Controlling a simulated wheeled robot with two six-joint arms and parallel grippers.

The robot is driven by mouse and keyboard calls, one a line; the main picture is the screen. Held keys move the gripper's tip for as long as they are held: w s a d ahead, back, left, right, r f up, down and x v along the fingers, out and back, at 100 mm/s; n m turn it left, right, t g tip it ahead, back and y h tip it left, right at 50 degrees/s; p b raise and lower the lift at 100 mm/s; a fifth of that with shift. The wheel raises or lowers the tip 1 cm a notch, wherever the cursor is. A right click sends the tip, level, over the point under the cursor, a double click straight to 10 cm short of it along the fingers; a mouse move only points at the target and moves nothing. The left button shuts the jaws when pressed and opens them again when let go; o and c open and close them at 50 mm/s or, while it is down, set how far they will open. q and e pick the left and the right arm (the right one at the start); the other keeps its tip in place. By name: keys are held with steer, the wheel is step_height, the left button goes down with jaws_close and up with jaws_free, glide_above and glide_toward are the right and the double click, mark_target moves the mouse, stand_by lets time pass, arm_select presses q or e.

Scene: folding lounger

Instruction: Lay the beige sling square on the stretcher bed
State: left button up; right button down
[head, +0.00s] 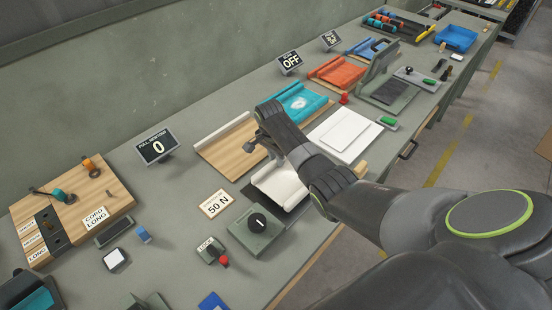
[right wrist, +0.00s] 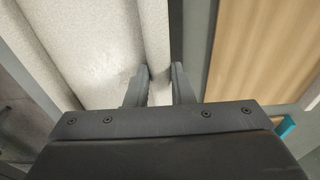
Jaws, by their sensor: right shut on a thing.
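The beige sling (head: 278,187), a pale sheet with raised rolled edges, lies near the middle of the bench over a dark flat patch. It also fills the upper left of the right wrist view (right wrist: 95,45). My right gripper (head: 262,146) is over its far edge, partly hidden by the arm. In the right wrist view the fingers (right wrist: 160,75) are shut on the sling's rolled edge. A wood-coloured panel with a pale rolled side (head: 225,146) lies just beyond. I cannot tell which surface is the stretcher bed. My left gripper is out of view.
A teal sling (head: 299,101), an orange sling (head: 337,71) and a white pad (head: 343,132) lie further along the bench. A dial box (head: 257,232) and a "50 N" card (head: 216,203) stand close by. A wooden cord board (head: 75,200) is at left.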

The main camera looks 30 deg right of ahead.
steer(key=shift+f, duration=0.55)
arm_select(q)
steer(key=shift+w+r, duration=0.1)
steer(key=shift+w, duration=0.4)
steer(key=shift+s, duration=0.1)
arm_select(e)
steer(key=shift+f, duration=0.6)
steer(key=c, duration=1.3)
jaws_free()
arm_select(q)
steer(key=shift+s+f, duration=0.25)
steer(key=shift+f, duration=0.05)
arm_select(e)
steer(key=shift+o, duration=0.2)
steer(key=shift+r, duration=0.75)
arm_select(q)
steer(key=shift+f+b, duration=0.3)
steer(key=shift+b, duration=0.25)
arm_select(e)
step_height(320, 180, up, 12)
steer(key=a, duration=0.1)
steer(key=shift+s+a+f, duration=0.15)
steer(key=shift+s+a, duration=0.05)
steer(key=shift+s, duration=0.05)
